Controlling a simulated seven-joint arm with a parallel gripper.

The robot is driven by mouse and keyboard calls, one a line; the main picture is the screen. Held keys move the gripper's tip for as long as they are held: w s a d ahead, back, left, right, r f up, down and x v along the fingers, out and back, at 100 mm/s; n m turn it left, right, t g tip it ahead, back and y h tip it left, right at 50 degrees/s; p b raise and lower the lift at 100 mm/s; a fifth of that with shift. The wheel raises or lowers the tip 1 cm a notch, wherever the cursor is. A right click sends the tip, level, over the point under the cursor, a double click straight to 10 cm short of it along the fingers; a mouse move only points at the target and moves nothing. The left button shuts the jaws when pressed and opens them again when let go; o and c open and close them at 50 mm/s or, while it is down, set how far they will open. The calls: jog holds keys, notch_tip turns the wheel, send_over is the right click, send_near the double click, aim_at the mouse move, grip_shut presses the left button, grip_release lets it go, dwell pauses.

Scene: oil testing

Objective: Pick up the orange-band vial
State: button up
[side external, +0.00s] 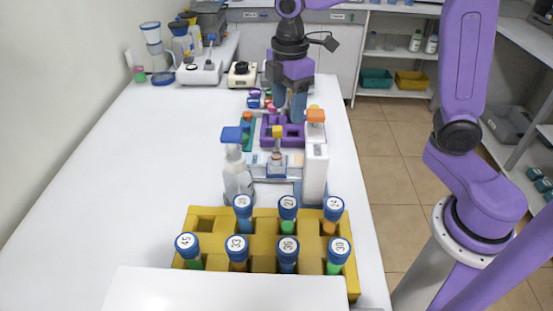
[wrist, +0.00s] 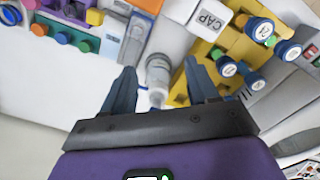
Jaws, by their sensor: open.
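Several blue-capped, numbered vials stand in a yellow rack (side external: 205,222) at the front of the side view. Others show green or blue. My gripper (side external: 297,113) is open, over the purple rack area in the side view. It also shows in the wrist view (wrist: 158,66), its fingers spread on either side of a whitish bottle-like thing, apparently not gripping it.
A spray bottle (side external: 237,180) with a blue head stands behind the yellow rack. A purple rack (side external: 284,142) is farther back. The left of the white table (side external: 120,175) is clear.

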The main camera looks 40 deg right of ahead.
send_over(277, 148)
jog(key=shift+n, duration=0.4)
notch_tip(277, 148, down, 17)
jog(key=shift+f, duration=0.2)
dwell(0.3)
grip_shut()
